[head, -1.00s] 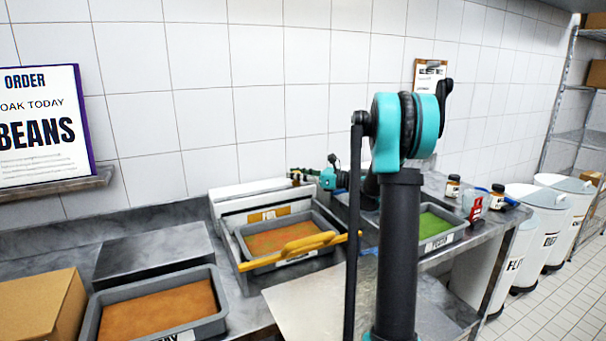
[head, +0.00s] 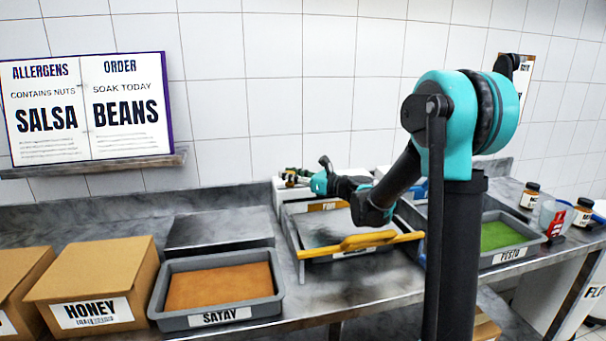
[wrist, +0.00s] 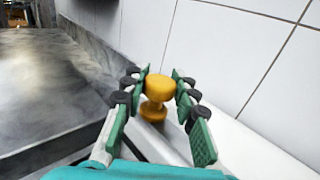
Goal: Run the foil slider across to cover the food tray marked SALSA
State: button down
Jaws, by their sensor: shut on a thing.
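My gripper (wrist: 158,92) is shut on a yellow knob (wrist: 158,88) that stands on a white surface in the wrist view. In the head view my gripper (head: 292,178) is at the left end of the white foil box (head: 285,192), at the back of the counter. A yellow bar (head: 365,241) lies across the front of the middle tray. A grey sheet (head: 325,230) that looks like foil lies between box and bar, over that tray, and no food shows there. The tray's label (head: 352,253) is mostly hidden, so I cannot read it.
A SATAY tray (head: 178,322) with open orange food stands left of the middle tray, and a PESTO tray (head: 500,262) right of it. A HONEY box (head: 92,312) is at the left. Jars (head: 530,195) stand at the right. The tiled wall is close behind the gripper.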

jog(key=shift+s+a, duration=0.1)
jog(key=shift+a, duration=0.2)
jog(key=c, duration=1.2)
grip_release()
jog(key=shift+o, duration=0.2)
notch_tip(320, 180, up, 10)
jog(key=shift+d, duration=0.1)
